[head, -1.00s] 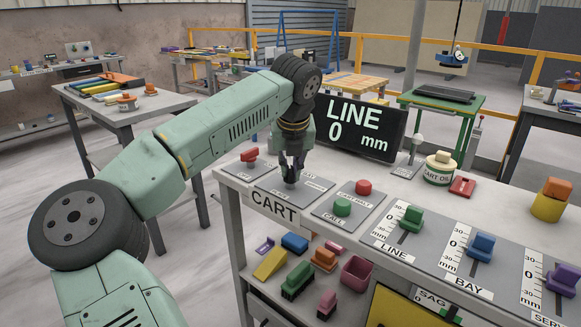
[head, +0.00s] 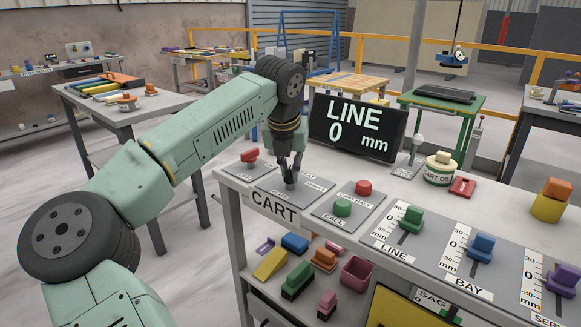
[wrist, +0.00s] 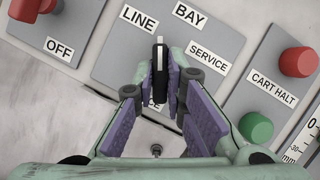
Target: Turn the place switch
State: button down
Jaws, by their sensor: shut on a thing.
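The place switch (wrist: 160,68) is a dark upright knob with a white stripe, on a grey plate. The plate carries the labels LINE, BAY and SERVICE, plus one mostly hidden label below. The stripe's end lies toward the top of the wrist view, roughly between LINE and BAY; its exact setting is hard to tell. My gripper (wrist: 166,88) is shut on the knob, its purple-padded fingers on both sides. In the head view my gripper (head: 290,179) points down at the plate behind the CART label, and its fingers mostly hide the knob.
A red switch (head: 250,156) marked OFF stands left of the plate. Red CART HALT (head: 363,188) and green (head: 342,207) buttons stand close on the right. Further right are green (head: 411,218), blue (head: 481,246) and purple sliders. A display (head: 357,129) reads LINE 0 mm.

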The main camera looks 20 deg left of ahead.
jog(key=m+h+p, duration=0.1)
jog(key=m, duration=0.2)
jog(key=shift+a+r, duration=0.1)
jog(key=shift+r, duration=0.05)
jog(key=shift+m+h+p, duration=0.5)
jog(key=shift+m+p, duration=0.1)
jog(key=shift+m, duration=0.6)
jog(key=c, duration=1.6)
grip_release()
jog(key=shift+c, duration=0.2)
jog(key=v, duration=1.1)
jog(key=shift+r, duration=0.4)
jog(key=shift+a, duration=0.15)
